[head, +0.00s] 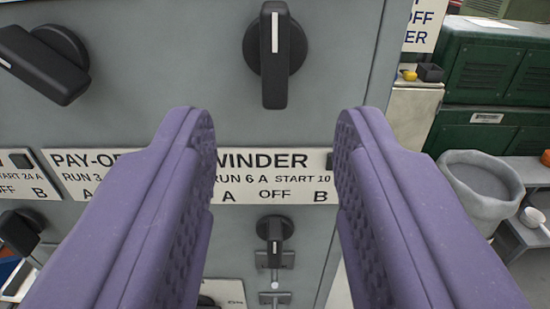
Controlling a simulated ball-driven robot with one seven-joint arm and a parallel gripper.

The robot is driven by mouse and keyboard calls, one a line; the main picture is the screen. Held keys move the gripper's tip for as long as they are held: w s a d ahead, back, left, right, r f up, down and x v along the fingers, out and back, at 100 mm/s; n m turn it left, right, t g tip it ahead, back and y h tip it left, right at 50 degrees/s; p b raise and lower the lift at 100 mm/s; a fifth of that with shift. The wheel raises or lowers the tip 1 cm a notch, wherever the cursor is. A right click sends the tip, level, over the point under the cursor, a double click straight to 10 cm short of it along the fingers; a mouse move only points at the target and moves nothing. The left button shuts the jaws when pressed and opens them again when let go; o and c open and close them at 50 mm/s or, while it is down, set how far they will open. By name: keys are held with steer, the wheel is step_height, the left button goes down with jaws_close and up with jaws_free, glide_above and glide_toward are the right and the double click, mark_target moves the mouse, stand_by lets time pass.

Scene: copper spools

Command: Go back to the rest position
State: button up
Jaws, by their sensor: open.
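My gripper (273,140) is open in the head view, its two purple fingers apart with nothing between them. It is in front of a grey control panel (190,80). A black rotary knob (276,60) with a white mark sits above the gap between the fingertips, its pointer upright. A label strip reading WINDER (272,175) shows between the fingers. A smaller black knob (275,230) is below that strip. I cannot tell whether the fingertips touch the panel.
Another black knob (45,62), tilted, is at upper left, and a smaller one (18,232) at lower left. Right of the panel's edge stand green cabinets (495,70), a grey bin (482,185) and a pale stand (415,115) with a small yellow item (409,75).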

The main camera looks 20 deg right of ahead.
steer(key=w+a+r+n+y, duration=0.1)
steer(key=a+r, duration=0.2)
steer(key=r, duration=0.3)
steer(key=w+a+r+y, duration=0.1)
steer(key=a+r, duration=0.2)
steer(key=r, duration=0.4)
steer(key=s+a+r+n+g+y, duration=0.1)
steer(key=s+a+r, duration=0.3)
steer(key=r, duration=0.3)
steer(key=s+a+r+n+g+y, duration=0.1)
steer(key=s+a+r+y, duration=0.1)
steer(key=s+a+r, duration=0.2)
step_height(320, 180, up, 3)
steer(key=shift+s+a+f, duration=0.1)
steer(key=shift+s+a, duration=0.25)
steer(key=shift+s, duration=0.2)
